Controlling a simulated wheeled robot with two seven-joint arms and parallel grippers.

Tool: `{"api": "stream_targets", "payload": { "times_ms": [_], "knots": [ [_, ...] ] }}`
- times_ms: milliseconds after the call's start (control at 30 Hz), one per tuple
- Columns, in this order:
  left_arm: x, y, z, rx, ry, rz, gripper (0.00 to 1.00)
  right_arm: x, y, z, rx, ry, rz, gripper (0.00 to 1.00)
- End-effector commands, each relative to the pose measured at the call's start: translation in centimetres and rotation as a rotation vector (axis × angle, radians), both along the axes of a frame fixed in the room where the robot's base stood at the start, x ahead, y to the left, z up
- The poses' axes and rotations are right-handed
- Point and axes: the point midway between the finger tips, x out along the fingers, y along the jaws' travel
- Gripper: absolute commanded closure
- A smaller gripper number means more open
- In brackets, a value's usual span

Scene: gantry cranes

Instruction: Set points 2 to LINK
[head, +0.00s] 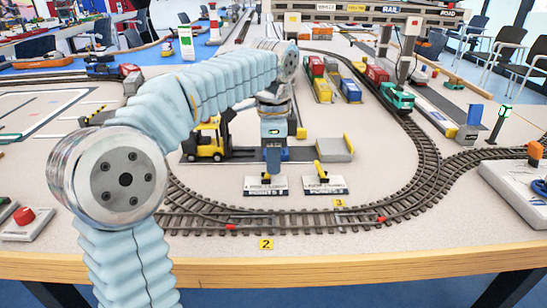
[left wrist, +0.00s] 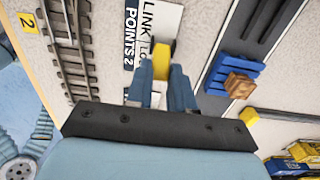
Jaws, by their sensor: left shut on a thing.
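The points 2 lever plate (head: 266,191) is a white label with a black strip on the table, inside the track curve. In the left wrist view the plate (left wrist: 152,18) reads "LINK", part of a second word, and "POINTS 2". My left gripper (head: 273,168) reaches down over it and is shut on the yellow lever handle (left wrist: 162,58). The fingers hide much of the lever, so I cannot tell its exact tilt. A similar plate (head: 325,187) with a yellow-topped lever (head: 320,170) stands to the right. My right gripper is out of view.
Curved track (head: 270,222) runs in front, with a yellow "2" tag (head: 266,244) near the table edge. A green locomotive (head: 397,97) is on the right track.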

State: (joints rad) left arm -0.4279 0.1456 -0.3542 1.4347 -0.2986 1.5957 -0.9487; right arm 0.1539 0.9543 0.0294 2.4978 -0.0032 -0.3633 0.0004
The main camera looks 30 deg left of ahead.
Motion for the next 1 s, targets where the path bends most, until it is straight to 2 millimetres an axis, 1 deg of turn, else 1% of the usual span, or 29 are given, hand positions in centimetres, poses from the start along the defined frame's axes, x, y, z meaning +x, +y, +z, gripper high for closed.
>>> {"api": "stream_targets", "payload": {
  "times_ms": [267, 567, 767, 1000],
  "knots": [
    [-0.2, 0.3, 0.0, -0.047, -0.028, 0.003, 1.0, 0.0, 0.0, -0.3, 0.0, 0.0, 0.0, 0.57],
    [-0.8, 1.4, 0.0, -0.223, -0.138, 0.006, 1.0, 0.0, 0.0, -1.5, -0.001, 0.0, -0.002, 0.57],
    [-1.3, 2.3, -0.3, -0.384, -0.239, 0.007, 1.0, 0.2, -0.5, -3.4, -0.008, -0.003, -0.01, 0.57],
    [-1.9, 3.3, -0.8, -0.569, -0.354, 0.005, 1.0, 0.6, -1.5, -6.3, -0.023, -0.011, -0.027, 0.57]
  ]
}}
